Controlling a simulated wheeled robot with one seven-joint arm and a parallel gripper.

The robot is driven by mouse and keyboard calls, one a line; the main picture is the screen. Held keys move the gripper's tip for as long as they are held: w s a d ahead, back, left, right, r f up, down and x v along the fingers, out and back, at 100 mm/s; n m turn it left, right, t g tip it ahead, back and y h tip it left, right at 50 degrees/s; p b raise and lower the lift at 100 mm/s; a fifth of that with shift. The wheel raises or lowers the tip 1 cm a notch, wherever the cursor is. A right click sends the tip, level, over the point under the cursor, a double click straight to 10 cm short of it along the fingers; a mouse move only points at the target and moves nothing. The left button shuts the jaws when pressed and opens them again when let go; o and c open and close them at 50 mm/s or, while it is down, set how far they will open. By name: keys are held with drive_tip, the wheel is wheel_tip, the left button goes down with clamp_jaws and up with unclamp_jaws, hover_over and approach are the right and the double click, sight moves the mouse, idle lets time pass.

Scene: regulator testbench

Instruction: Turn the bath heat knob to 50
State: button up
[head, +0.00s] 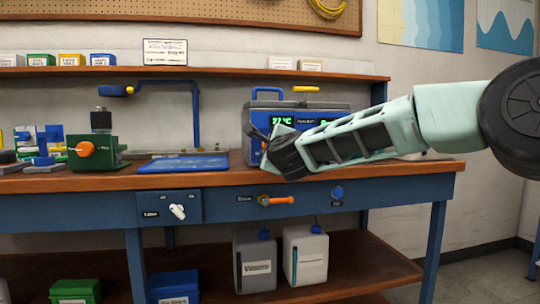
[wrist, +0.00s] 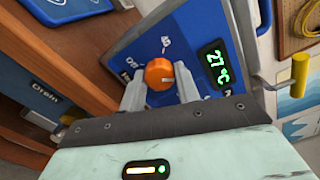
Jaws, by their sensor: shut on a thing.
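The bath (head: 345,107) is a blue-fronted box at the right of the bench, with a green display reading about 27 °C. In the wrist view its blue front panel (wrist: 205,22) shows the display (wrist: 214,63) at 27 °C. The orange heat knob (wrist: 157,72) has a pale mark on its right side. My gripper (wrist: 160,88) is shut on the knob, one finger on each side. Labels around the knob include "Off" at the left; others are small or partly covered. In the head view my gripper (head: 268,145) hides the knob.
A blue mat (head: 183,165) and a green device with an orange knob (head: 85,149) stand left of the bath. An orange lever (head: 280,200), a white switch (head: 177,211) and a blue knob (head: 337,192) are on the bench front. A yellow-ended handle (wrist: 300,72) sticks out near the bath.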

drive_tip(key=shift+f+m+b, duration=0.15)
drive_tip(key=shift+m+b, duration=0.55)
drive_tip(key=shift+m, duration=0.4)
drive_tip(key=o, duration=1)
drive_tip(key=v, duration=1.7)
drive_tip(key=shift+s+p, duration=0.2)
drive_tip(key=shift+p, duration=0.1)
